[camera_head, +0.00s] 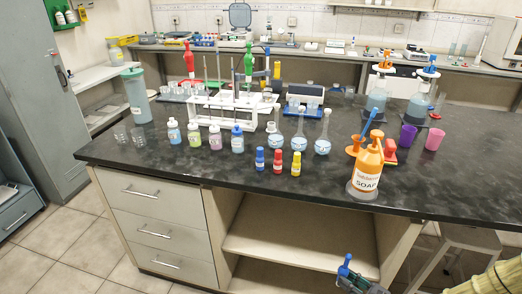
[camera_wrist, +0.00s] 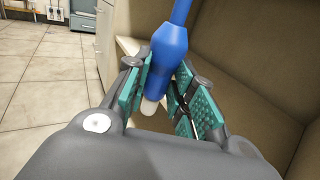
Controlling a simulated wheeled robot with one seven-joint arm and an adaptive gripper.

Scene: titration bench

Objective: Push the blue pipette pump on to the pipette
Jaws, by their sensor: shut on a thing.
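The blue pipette pump (camera_wrist: 169,48) is held between the green-padded fingers of my gripper (camera_wrist: 164,88) in the wrist view. A thin blue stem rises from its top and a pale tip shows at its lower end. In the head view my gripper (camera_head: 350,272) is at the bottom right, low in front of the bench, with the blue pump's upper part (camera_head: 345,264) showing above it. Thin upright pipettes stand in the white rack (camera_head: 232,108) on the bench. Which one is the task's pipette I cannot tell. My gripper is well apart from the rack.
A red pump (camera_head: 189,62) and a green pump (camera_head: 248,62) stand upright at the rack. Several bottles and flasks (camera_head: 299,142) stand before it. An orange soap bottle (camera_head: 367,168) is near the bench's front edge. The open shelf (camera_head: 290,236) lies beside my gripper.

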